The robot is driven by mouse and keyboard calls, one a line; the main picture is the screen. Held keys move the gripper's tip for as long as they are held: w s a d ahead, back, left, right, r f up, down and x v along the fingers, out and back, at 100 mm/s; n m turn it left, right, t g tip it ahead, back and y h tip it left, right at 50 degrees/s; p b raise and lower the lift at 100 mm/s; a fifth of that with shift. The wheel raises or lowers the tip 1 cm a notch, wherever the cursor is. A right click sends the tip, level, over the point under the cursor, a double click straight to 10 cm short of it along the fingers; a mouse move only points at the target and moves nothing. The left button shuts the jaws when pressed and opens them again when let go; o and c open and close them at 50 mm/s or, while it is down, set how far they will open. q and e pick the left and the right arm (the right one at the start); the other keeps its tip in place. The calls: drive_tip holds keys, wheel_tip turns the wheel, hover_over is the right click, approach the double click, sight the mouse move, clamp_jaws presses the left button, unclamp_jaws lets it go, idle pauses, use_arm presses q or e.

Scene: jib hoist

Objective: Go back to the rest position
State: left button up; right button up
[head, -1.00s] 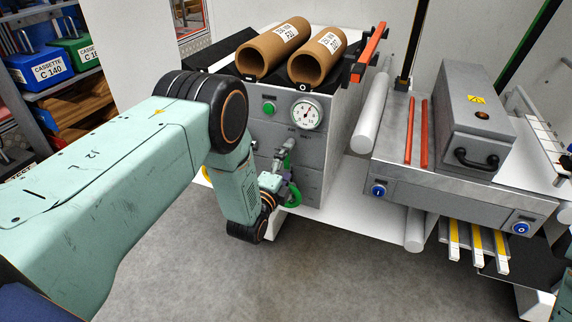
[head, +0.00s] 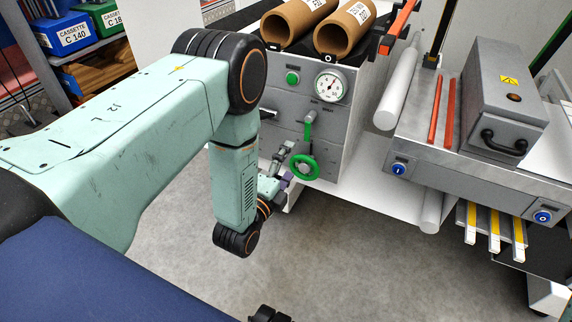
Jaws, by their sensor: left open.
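My left arm comes in from the left, bends at the elbow and hangs down in front of the grey machine cabinet (head: 335,135). My left gripper (head: 284,158) is open, small in the picture and partly hidden by its own wrist. It is just left of the green handwheel (head: 305,168) on the cabinet front and appears clear of it, though the depth gap is hard to judge. A green lever (head: 310,118) sits above the wheel. No object shows between the jaws.
A gauge (head: 331,86) and a green button (head: 293,78) are on the cabinet. Cardboard rolls (head: 345,28) lie on top. A grey bench unit (head: 500,95) stands right, with yellow-marked bars (head: 495,232) jutting out below. Grey floor (head: 350,270) is open in front.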

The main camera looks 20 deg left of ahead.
sight(309, 133)
use_arm(q)
drive_tip(key=shift+s, duration=0.45)
drive_tip(key=shift+w, duration=0.1)
drive_tip(key=w, duration=1.2)
drive_tip(key=shift+d, duration=0.25)
drive_tip(key=shift+s, duration=0.1)
